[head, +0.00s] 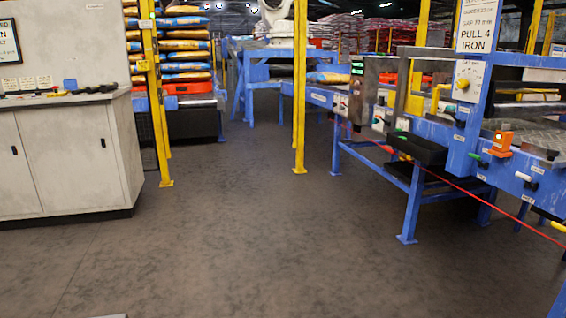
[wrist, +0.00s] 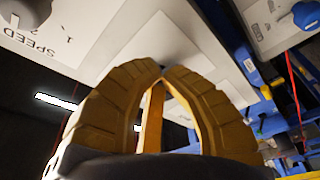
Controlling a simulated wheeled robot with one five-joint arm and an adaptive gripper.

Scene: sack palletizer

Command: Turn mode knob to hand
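In the wrist view my gripper (wrist: 163,72) has two yellow ribbed fingers with their tips together, close to a pale panel (wrist: 130,45). I see nothing held between the tips; the spot just behind them is hidden. A grey knob (wrist: 30,12) sits at the upper left above the printed word SPEED. I cannot read a mode or hand label, so I cannot tell which knob is the mode knob. My gripper does not show in the head view.
A blue conveyor frame (head: 410,205) with small control plates (head: 341,102) and a yellow dial (head: 463,84) stands at the right. A red cord (head: 465,188) runs along it. A grey cabinet (head: 65,155) is at the left. Yellow posts (head: 299,120) stand behind open floor.

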